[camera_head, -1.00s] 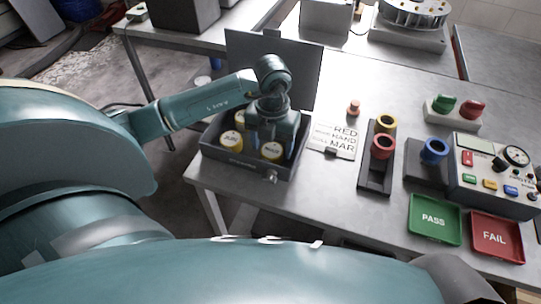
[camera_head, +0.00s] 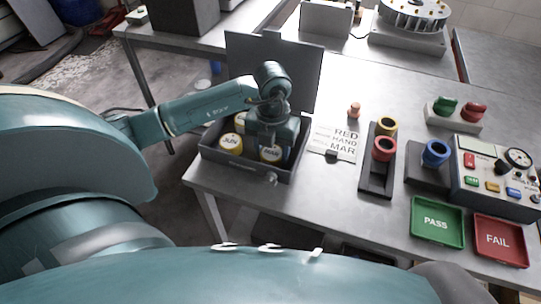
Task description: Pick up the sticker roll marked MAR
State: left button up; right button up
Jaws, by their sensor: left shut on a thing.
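An open dark tray (camera_head: 238,168) with a raised lid holds several sticker rolls with yellow sides and white tops. One roll (camera_head: 231,143) sits at the front left and its label looks like JUN. Another roll (camera_head: 240,118) is behind it, partly hidden by my arm. My left gripper (camera_head: 271,147) points down into the tray, shut on the front right sticker roll (camera_head: 271,154). That roll's label is too small to read surely. A white card (camera_head: 333,142) beside the tray reads RED, HAND, MAR. My right gripper is not in view.
Right of the card stand a dark holder (camera_head: 376,180) with a yellow and a red ring, a blue ring (camera_head: 435,152), a control box (camera_head: 497,178), a green PASS tray (camera_head: 437,222) and a red FAIL tray (camera_head: 499,240). The table behind the card is mostly clear.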

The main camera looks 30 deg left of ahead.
aim_at(272, 153)
pick_arm(q)
jog(key=shift+r+p, duration=2.9)
jog(key=shift+r, duration=1.1)
